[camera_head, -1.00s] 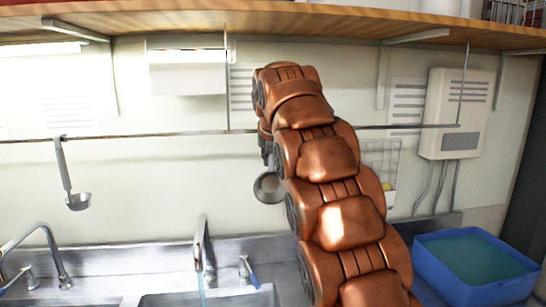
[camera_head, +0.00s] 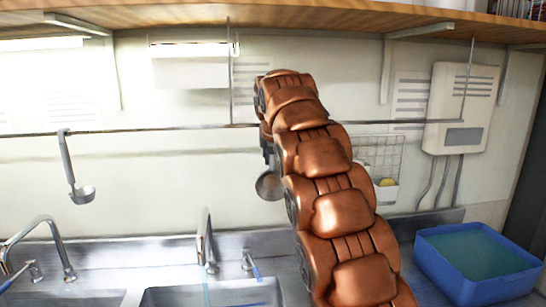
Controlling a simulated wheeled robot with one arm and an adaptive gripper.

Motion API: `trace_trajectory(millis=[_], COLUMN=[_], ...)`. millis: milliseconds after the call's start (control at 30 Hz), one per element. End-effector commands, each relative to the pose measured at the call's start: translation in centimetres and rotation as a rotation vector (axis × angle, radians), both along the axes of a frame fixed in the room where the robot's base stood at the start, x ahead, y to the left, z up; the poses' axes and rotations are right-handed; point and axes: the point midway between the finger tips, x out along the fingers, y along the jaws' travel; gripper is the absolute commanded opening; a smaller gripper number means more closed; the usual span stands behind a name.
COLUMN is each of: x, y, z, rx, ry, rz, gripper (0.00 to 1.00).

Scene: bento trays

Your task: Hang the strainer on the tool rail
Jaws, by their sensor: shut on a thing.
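The strainer, a small dark round bowl (camera_head: 269,186), hangs below my gripper (camera_head: 267,153) in front of the wall. My gripper is shut on it; the fingers are small and dark, and the strainer's handle is mostly hidden by them and my copper-coloured arm. The tool rail (camera_head: 190,127) is a thin horizontal bar running across the wall. My gripper is just below the rail's line in the picture. The arm covers the rail there, and I cannot tell whether the strainer touches it.
A ladle (camera_head: 68,163) hangs on the rail at the left. A wire basket (camera_head: 381,153) is on the wall right of my arm. A wooden shelf (camera_head: 300,25) runs above. Faucets (camera_head: 207,240) stand below, and a blue bin of water (camera_head: 440,269) is at the right.

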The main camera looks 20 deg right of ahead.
Motion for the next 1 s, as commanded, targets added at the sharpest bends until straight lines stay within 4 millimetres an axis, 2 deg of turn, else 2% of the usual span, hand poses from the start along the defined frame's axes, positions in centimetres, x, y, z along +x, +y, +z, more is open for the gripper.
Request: trace_trajectory(millis=[367, 400, 633, 667, 1000], x=[0.02, 0.02, 0.02, 0.02, -0.11], y=[0.0, 0.0, -0.01, -0.01, 0.05], z=[-0.12, -0.12, -0.15, -0.15, 0.07], rx=[0.0, 0.0, 0.0, 0.0, -0.001], ry=[-0.001, -0.001, -0.001, -0.001, -0.002], rz=[0.0, 0.0, 0.0, 0.0, 0.0], gripper=[0.0, 0.21, 0.45, 0.47, 0.47])
